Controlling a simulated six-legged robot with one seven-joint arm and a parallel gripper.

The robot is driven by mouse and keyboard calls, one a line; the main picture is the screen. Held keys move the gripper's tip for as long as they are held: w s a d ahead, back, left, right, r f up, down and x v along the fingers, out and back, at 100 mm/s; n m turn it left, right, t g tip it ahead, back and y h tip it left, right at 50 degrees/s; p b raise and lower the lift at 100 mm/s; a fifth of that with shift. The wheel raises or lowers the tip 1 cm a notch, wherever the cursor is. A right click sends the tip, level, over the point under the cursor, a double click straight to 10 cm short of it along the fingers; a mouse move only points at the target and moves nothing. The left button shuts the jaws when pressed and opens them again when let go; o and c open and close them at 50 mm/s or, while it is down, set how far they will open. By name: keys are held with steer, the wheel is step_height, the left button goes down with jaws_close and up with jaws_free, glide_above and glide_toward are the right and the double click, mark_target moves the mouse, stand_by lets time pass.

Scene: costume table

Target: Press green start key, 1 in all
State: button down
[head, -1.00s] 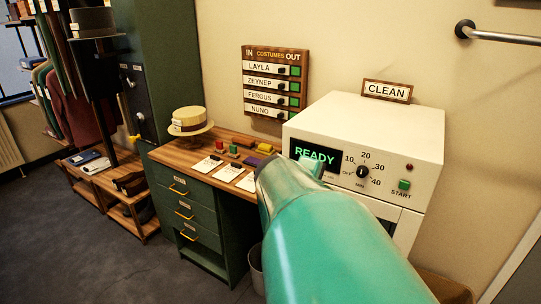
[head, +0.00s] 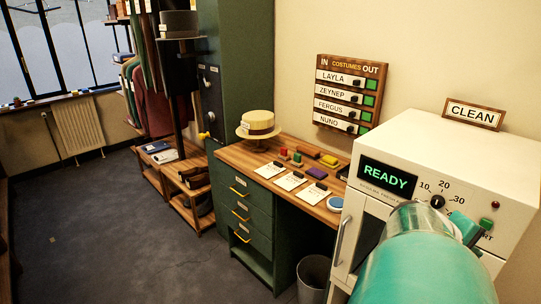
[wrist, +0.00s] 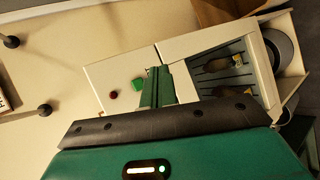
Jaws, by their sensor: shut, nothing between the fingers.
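The green start key (wrist: 138,84) is a small square button on the white machine's (head: 400,140) front panel. In the wrist view it sits beside my gripper's fingertips (wrist: 157,80), just left of them. In the head view the key (head: 487,223) is small, at the edge of my teal arm, above the partly covered START label. My gripper (head: 468,229) is shut and empty, close to the panel right of the dial. I cannot tell whether it touches the panel. The display (head: 387,179) reads READY.
A red lamp (wrist: 113,96) is by the key. The dial (head: 437,201) is partly behind my arm. A CLEAN sign (head: 473,114) stands on top. The desk (head: 240,152) at left holds a straw hat (head: 257,124), papers and coloured blocks. Open floor lies at left.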

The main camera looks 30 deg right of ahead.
steer(key=w+d, duration=0.2)
steer(key=d, duration=0.6)
steer(key=shift+d, duration=0.15)
stand_by(1.9)
steer(key=shift+d, duration=0.4)
steer(key=shift+w+d, duration=0.15)
steer(key=shift+d, duration=0.3)
stand_by(0.6)
steer(key=shift+a, duration=0.1)
steer(key=shift+s+a, duration=0.2)
steer(key=shift+a, duration=0.6)
steer(key=shift+s+a, duration=0.2)
steer(key=shift+a, duration=0.6)
steer(key=shift+s+a, duration=0.15)
steer(key=shift+a, duration=0.65)
steer(key=shift+s+a, duration=0.2)
steer(key=shift+a, duration=0.6)
